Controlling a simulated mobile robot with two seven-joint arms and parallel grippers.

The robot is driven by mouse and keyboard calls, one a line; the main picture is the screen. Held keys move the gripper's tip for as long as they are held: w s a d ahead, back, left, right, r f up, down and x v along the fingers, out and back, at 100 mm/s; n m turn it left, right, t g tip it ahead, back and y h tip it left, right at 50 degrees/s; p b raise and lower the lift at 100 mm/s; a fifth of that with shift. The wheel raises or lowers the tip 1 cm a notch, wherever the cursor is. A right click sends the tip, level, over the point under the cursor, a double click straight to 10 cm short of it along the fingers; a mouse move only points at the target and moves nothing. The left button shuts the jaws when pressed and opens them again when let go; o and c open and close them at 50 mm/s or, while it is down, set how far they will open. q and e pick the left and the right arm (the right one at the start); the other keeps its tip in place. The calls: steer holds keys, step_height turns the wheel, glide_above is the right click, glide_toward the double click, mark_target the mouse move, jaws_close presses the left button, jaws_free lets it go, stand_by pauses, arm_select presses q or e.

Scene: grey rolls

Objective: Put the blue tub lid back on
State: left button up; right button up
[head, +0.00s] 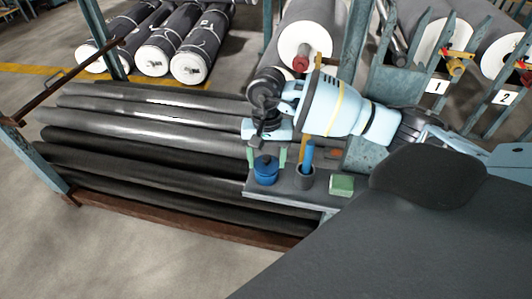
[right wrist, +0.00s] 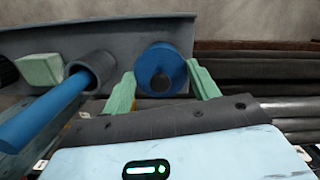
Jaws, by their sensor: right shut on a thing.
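The blue tub (head: 266,175) stands on a small grey shelf (head: 285,187). The round blue lid (right wrist: 148,62) with a dark knob is right over the tub, level as far as I can see. I cannot tell whether it is fully seated or slightly raised. My right gripper (head: 268,155) points down over the tub, its green fingers at two sides of the lid, shut on it. In the right wrist view the fingertips (right wrist: 162,70) flank the lid, which hides most of the tub. My left gripper is not in view.
On the shelf beside the tub stand a grey cup (head: 305,179) with a blue stick (head: 309,155) in it and a green block (head: 341,185). Long dark rolls (head: 150,125) lie in a rack at left.

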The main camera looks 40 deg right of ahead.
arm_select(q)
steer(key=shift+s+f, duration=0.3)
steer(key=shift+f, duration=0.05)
arm_select(e)
steer(key=shift+f, duration=0.4)
steer(key=o, duration=1.1)
steer(key=shift+r, duration=0.1)
steer(key=shift+c, duration=0.2)
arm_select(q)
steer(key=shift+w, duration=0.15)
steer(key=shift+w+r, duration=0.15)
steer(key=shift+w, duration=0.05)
arm_select(e)
steer(key=r, duration=0.2)
steer(key=r+p, duration=0.1)
steer(key=r, duration=0.1)
steer(key=r+p, duration=0.1)
steer(key=r, duration=0.1)
steer(key=shift+w+d+r, duration=0.25)
steer(key=shift+w+r, duration=0.1)
steer(key=shift+r, duration=0.55)
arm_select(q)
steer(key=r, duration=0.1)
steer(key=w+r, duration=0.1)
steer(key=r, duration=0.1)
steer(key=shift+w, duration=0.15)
